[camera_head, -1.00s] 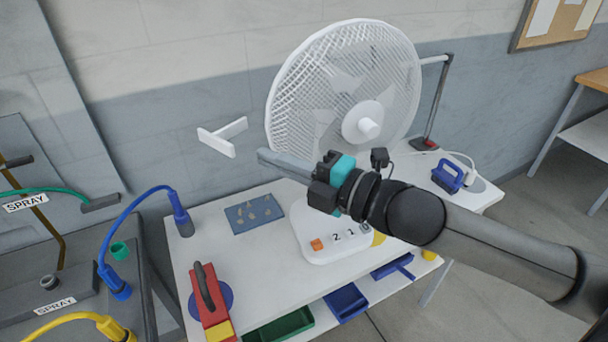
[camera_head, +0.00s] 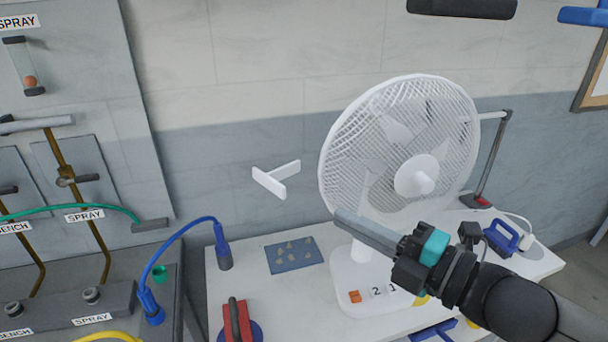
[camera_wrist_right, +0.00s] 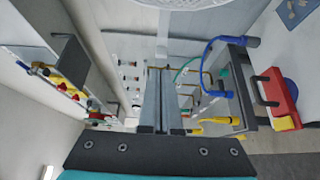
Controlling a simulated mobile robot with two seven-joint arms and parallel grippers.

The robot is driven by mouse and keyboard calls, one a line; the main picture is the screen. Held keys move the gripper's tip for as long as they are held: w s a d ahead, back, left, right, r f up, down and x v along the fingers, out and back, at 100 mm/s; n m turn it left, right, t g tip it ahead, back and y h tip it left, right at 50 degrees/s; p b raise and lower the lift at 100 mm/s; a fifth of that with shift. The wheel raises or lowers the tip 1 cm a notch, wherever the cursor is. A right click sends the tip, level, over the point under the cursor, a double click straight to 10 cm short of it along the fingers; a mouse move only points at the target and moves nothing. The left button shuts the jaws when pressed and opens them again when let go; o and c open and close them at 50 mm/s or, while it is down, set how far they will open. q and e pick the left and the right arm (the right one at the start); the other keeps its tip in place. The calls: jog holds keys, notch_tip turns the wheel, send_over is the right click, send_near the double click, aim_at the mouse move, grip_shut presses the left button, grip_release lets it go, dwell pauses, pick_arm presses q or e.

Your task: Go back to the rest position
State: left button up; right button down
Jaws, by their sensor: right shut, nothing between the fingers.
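My right gripper (camera_head: 350,222) comes in from the lower right in the head view. It is in the air in front of the white fan (camera_head: 400,150), near the fan's stand. Its long grey fingers are together and hold nothing. In the right wrist view the fingers (camera_wrist_right: 160,100) lie side by side, shut, and point toward the panel area. My left gripper does not show in the head view.
A white table (camera_head: 300,309) carries the fan, a blue mat (camera_head: 295,255) with small pieces, a red press (camera_head: 236,320) and a blue-handled tool (camera_head: 503,238). A lamp-like post (camera_head: 493,160) stands at the right. A spray panel (camera_head: 100,120) is at the left.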

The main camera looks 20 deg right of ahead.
jog(key=d+f+m+h, duration=0.5)
jog(key=f+m+h, duration=0.2)
jog(key=f+m, duration=0.2)
jog(key=s+a+f+m+g+h, duration=0.1)
jog(key=s+a+f+m+g, duration=0.2)
jog(key=s+f+m+g, duration=0.45)
jog(key=s+a+f+m+g+h, duration=0.2)
jog(key=s+a+f+m+g, duration=0.15)
jog(key=s+f+m, duration=0.4)
notch_tip(320, 180, down, 30)
jog(key=s+n+g+b, duration=0.2)
jog(key=s+b, duration=0.1)
jog(key=b, duration=0.3)
pick_arm(q)
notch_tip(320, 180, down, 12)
jog(key=b, duration=0.6)
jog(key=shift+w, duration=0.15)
pick_arm(e)
jog(key=s+d+f, duration=0.1)
jog(key=s+f, duration=0.6)
jog(key=f, duration=0.3)
jog(key=s+d+f+g, duration=0.1)
jog(key=s+d+f, duration=0.1)
jog(key=s+f, duration=0.6)
jog(key=shift+s+d+f, duration=0.2)
jog(key=shift+d+f, duration=0.1)
jog(key=shift+f, duration=0.95)
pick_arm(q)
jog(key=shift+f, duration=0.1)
